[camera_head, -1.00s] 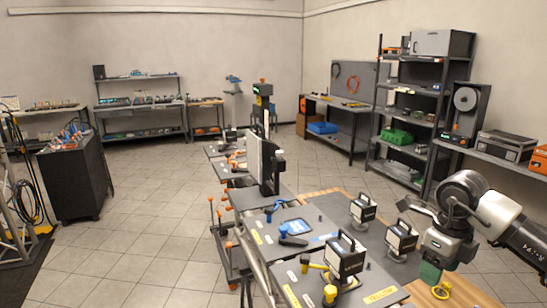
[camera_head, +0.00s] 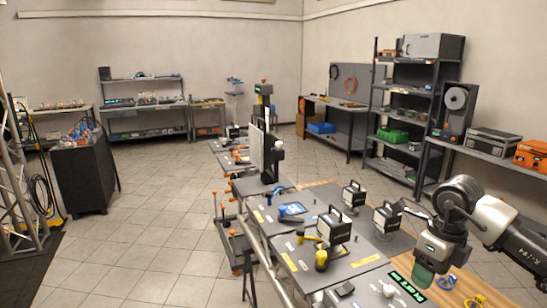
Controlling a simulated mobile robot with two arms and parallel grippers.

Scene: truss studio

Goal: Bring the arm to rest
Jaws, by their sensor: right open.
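My right arm comes in from the right edge, over the near right end of the workbench (camera_head: 280,236). No object shows between the fingers. My left gripper is out of view.
Black-handled blocks (camera_head: 354,194) (camera_head: 387,216) stand on the bench close left of the gripper. Shelving (camera_head: 403,120) stands behind.

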